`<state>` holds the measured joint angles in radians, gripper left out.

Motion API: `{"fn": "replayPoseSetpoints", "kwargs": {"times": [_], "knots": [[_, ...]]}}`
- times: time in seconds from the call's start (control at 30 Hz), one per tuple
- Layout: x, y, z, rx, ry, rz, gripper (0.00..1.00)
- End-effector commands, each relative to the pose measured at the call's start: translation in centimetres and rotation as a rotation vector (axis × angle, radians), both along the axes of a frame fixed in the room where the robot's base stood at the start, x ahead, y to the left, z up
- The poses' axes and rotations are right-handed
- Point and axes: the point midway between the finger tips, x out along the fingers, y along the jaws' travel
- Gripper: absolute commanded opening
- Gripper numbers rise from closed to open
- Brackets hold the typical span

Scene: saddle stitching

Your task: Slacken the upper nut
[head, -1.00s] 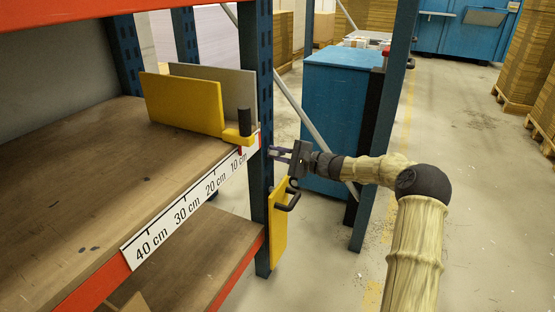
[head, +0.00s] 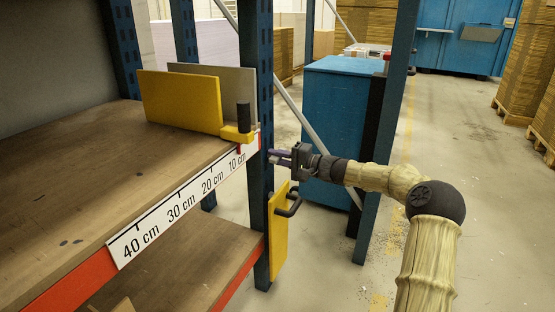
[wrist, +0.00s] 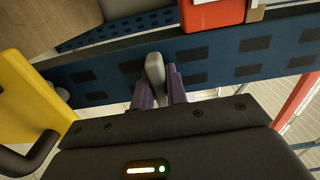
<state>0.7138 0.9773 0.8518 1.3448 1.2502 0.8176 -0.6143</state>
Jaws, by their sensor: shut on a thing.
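My gripper (head: 273,157) is at the side of the blue slotted rack post (head: 264,110), just above a yellow plate (head: 280,230) with a black handle. In the wrist view its two purple fingers (wrist: 158,92) are shut on a grey, rounded, upright piece, which I take to be the upper nut (wrist: 154,68). The nut stands against the face of the post; its base is hidden between the fingers. A second grey rounded piece (wrist: 62,94) shows by the yellow plate at the left of the wrist view, partly hidden; I cannot tell what it is.
A wooden shelf (head: 80,170) with a centimetre scale is left of the post. A yellow stop with a black knob (head: 244,117) sits at its corner. A blue cabinet (head: 335,130) and another post (head: 385,150) stand behind my arm. Open floor lies to the right.

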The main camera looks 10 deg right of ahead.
Motion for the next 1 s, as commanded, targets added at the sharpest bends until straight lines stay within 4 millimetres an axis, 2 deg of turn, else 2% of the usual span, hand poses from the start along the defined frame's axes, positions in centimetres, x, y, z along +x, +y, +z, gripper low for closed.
{"fn": "replayPoseSetpoints", "kwargs": {"times": [0.2,0.23,0.3,0.33,0.67,0.83,1.0], "knots": [[0.1,-0.1,0.0,0.0,0.001,-0.004,0.0],[0.1,-0.1,0.0,0.0,0.001,-0.004,0.2],[0.0,-0.1,0.0,0.0,0.001,-0.003,0.34],[0.0,-0.1,0.0,0.0,0.001,-0.003,0.36],[-0.1,-0.3,0.0,0.0,0.002,-0.002,0.36],[-1.0,-1.6,0.2,0.002,0.004,-0.003,0.36],[-2.8,-4.1,0.4,0.002,0.004,-0.004,0.36]]}}
